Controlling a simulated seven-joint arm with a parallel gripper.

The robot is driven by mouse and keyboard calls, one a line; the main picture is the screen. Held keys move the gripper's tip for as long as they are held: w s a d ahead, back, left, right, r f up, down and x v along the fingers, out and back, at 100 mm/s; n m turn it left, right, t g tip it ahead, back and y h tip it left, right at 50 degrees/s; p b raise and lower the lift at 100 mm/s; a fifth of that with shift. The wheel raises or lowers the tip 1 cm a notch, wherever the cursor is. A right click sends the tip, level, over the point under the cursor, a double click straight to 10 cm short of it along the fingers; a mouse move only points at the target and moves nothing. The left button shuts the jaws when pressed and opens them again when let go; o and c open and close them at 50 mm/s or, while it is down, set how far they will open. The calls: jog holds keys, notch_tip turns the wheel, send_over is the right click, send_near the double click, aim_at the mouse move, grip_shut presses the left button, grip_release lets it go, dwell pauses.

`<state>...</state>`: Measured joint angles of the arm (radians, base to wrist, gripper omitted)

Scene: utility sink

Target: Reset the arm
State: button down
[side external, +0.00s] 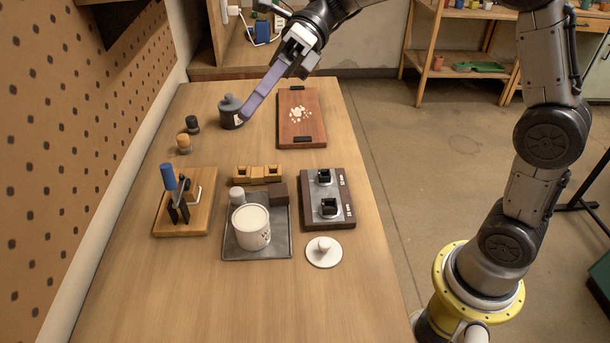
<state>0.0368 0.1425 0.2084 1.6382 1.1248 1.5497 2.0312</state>
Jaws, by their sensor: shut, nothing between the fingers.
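My arm reaches in from the right over the far end of the wooden table (135,295). My gripper (245,113) has long purple fingers that slant down to the left. They are shut with nothing between them. The fingertips are at the right side of a dark lidded pot (230,110) in this view; I cannot tell whether they touch it. A reddish-brown board (290,135) with pale pieces on it lies just right of the fingers.
A grey tray (238,250) holds a white pot (251,227). A white lid (323,252) lies beside a dark two-burner unit (343,213). The near table is clear; a pegboard wall (60,130) borders the left.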

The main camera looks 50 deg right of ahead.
jog(key=s+d+f+n+t+h, duration=0.2)
jog(key=s+d+n+h, duration=0.3)
jog(key=s, duration=0.4)
jog(key=s+d+f+n+t+h, duration=0.1)
jog(key=s+d+n+t+h, duration=0.2)
jog(key=s+n, duration=0.45)
jog(key=s+d+f+n+t+h, duration=0.1)
jog(key=s+d+f+n+h, duration=0.1)
jog(key=d+n, duration=0.3)
jog(key=s+d+f+n+t+h, duration=0.1)
jog(key=d+f+n+h, duration=0.2)
jog(key=n, duration=0.6)
jog(key=d+f, duration=0.1)
jog(key=d, duration=0.1)
jog(key=shift+s+d+f, duration=0.25)
jog(key=shift+s+d, duration=0.05)
jog(key=shift+s, duration=0.05)
